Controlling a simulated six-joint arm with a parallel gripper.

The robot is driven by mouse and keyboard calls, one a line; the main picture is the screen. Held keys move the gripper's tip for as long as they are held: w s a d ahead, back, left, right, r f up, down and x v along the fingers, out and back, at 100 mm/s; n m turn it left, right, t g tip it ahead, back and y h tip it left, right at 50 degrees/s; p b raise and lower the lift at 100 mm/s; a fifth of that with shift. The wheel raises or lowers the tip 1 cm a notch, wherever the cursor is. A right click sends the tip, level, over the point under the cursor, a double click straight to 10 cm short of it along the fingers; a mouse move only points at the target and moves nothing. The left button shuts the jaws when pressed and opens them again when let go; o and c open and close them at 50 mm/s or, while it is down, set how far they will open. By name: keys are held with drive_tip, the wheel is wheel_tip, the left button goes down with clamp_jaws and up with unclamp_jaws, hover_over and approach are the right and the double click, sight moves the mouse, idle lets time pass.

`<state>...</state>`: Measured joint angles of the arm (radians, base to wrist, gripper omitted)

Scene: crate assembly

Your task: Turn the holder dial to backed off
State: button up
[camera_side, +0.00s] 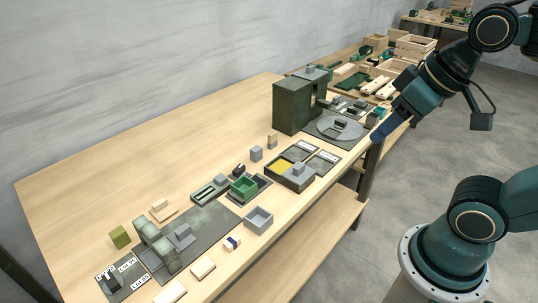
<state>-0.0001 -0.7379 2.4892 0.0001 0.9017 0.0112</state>
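I cannot tell for sure which part is the holder dial. A dark plate (135,286) at the near left end of the table bears white labels too small to read and a small dark knob (112,282). A grey round disc (326,123) with a small grey block on it lies on a dark plate farther along the table. My gripper (381,134) is over the table's right edge, right of the disc and apart from the labelled plate. Its fingers are too small and dark to tell open from shut.
A tall dark green box (291,105) stands left of the disc. A green plate (205,232) with grey fixtures, a green bin (244,187), a grey tray (259,220) and several small blocks line the front. Wooden crates (415,45) are at the back. The table's left rear is clear.

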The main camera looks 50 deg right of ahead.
drive_tip(key=w+r+m+g, duration=0.1)
drive_tip(key=w+r+m, duration=0.2)
drive_tip(key=w, duration=0.6)
drive_tip(key=m+g, duration=0.5)
drive_tip(key=m, duration=0.7)
hover_over(239, 168)
wheel_tip(239, 168, down, 19)
drive_tip(key=shift+f, duration=0.15)
wheel_tip(239, 168, down, 14)
drive_tip(key=shift+r, duration=0.1)
drive_tip(key=shift+c, duration=0.4)
